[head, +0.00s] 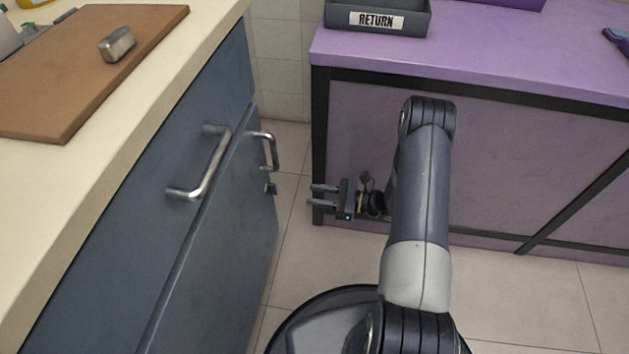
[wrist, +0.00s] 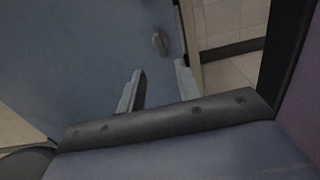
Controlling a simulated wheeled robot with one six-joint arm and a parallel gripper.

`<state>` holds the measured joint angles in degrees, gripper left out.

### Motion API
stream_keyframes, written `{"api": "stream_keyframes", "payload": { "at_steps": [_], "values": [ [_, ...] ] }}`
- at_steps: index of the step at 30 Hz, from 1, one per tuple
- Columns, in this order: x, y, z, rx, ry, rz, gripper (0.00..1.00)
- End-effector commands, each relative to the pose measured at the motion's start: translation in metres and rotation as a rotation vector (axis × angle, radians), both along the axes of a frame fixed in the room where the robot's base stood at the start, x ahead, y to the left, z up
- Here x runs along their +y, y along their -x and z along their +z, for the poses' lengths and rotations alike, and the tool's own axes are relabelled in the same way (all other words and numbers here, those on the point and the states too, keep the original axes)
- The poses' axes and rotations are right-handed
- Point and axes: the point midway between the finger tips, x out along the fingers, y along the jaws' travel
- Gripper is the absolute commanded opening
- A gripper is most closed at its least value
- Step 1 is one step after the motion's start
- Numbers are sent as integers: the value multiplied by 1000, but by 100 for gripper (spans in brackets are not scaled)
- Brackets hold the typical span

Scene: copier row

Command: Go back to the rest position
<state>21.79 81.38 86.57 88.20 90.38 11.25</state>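My gripper (head: 322,195) is low in the gap between the blue cabinet (head: 190,260) and the purple table (head: 480,60). Its two fingers point left toward the cabinet and stand apart, with nothing between them. In the wrist view, the open fingers (wrist: 158,92) point toward the blue cabinet front (wrist: 90,60); a small metal piece (wrist: 160,43) shows on it beyond them. I see no contact with the cabinet or table.
Metal handles (head: 205,165) stick out from the cabinet. A brown board (head: 70,75) with a small grey block (head: 117,44) lies on the cream counter. A grey tray marked RETURN (head: 376,20) stands on the purple table. Tiled floor (head: 590,290) is clear at lower right.

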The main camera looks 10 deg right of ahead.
Motion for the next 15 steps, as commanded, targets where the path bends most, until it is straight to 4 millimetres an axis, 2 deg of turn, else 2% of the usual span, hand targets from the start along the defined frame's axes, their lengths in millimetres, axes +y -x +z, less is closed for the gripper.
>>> {"api": "stream_keyframes", "payload": {
  "at_steps": [5, 15],
  "values": [
    [11, -4, -1, 0, 0, 3, 33],
    [66, -23, -2, -2, 1, 5, 33]
  ]
}}
